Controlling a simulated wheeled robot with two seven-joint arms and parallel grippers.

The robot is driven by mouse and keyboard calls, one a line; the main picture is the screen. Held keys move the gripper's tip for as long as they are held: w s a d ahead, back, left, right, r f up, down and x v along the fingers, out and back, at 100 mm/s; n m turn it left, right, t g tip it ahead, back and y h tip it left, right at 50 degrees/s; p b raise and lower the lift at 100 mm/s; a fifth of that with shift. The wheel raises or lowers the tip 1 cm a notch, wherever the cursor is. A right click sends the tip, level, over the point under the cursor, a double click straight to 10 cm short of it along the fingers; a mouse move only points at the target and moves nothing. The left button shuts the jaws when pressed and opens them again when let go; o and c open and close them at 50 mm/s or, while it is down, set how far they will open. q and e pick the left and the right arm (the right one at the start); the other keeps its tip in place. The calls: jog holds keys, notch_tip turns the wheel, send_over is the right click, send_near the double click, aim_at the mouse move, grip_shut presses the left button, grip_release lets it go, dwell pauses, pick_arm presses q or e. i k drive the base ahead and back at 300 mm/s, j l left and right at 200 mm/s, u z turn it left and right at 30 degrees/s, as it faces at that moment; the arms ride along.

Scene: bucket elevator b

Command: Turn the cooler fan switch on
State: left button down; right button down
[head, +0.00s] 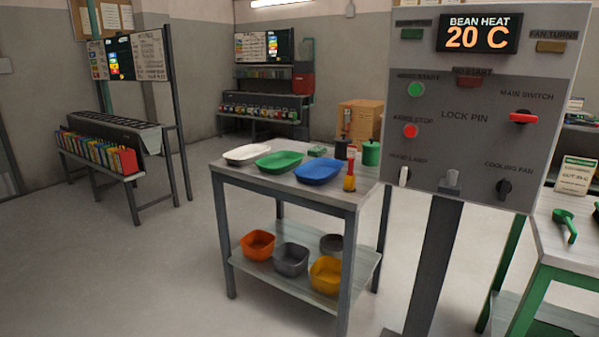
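A grey control panel (473,143) stands on a dark post at the right of the head view. The cooling fan switch (504,188) is a black knob at the panel's lower right, under the label COOLING FAN. Its exact pointing direction is hard to tell at this size. A red main switch (522,118) sits above it. A white lamp switch (404,176) is at the lower left. The display (478,34) reads BEAN HEAT 20 C. Neither of my grippers shows in the head view.
A table (228,174) with trays on top and bowls on its lower shelf stands left of the panel. A green-legged table (573,257) with a green scoop (565,225) is close on the right. The floor at left front is clear.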

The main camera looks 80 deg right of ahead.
aim_at(504, 186)
jog(key=z, duration=3.65)
jog(key=i, duration=0.2)
